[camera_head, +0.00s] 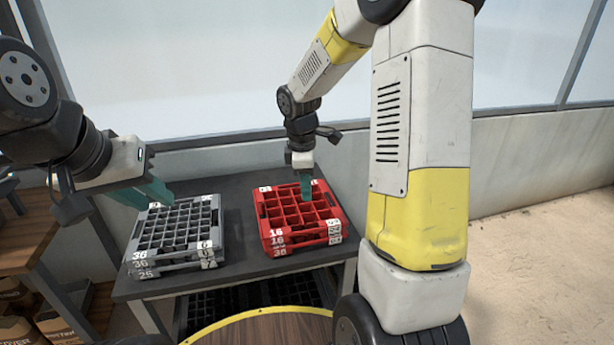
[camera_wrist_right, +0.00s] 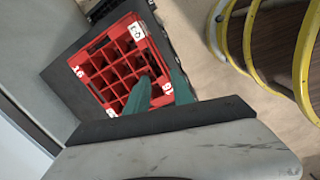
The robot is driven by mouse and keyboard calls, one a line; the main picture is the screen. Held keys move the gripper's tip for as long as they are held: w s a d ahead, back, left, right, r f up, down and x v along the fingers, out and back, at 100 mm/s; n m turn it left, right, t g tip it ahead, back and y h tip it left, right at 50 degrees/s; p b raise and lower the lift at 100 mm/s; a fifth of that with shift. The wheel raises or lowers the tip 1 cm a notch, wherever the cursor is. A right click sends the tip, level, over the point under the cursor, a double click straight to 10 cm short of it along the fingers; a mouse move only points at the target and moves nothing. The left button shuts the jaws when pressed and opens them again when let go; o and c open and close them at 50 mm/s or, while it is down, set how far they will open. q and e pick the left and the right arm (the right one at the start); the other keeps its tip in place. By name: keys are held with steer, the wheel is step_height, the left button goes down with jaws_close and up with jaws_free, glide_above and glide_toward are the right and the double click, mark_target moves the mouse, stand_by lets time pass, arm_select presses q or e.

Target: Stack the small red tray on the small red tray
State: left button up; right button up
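Red trays stand in a stack (camera_head: 268,228) on the right part of the dark table; the top one has large square cells and white number labels. Number labels sit one above another at its front corner, two of them reading 16. The red top tray (camera_wrist_right: 98,62) also shows in the right wrist view. My right gripper (camera_head: 304,184) points down at the back right part of this stack. Its teal fingers (camera_wrist_right: 158,75) are apart in the wrist view, near the tray's edge; contact is unclear. My left gripper (camera_head: 148,192) is over the back left of the grey trays; its finger gap is unclear.
A stack of grey trays (camera_head: 180,262) with smaller cells stands on the left part of the table (camera_head: 240,215). Bare tabletop separates the two stacks. A wooden shelf (camera_head: 25,235) with bags is at far left. A wall stands behind the table.

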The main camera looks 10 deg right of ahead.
steer(key=s+r+m+t+y, duration=0.1)
steer(key=s+r+m+t, duration=0.1)
steer(key=s+r+m, duration=0.5)
steer(key=s+a+r+m+t+y, duration=0.1)
steer(key=s+r+m, duration=0.6)
steer(key=s, duration=0.7)
step_height(320, 180, up, 3)
steer(key=shift+s+f+m+t+y, duration=0.25)
steer(key=shift+t+y, duration=0.35)
steer(key=shift+t, duration=0.5)
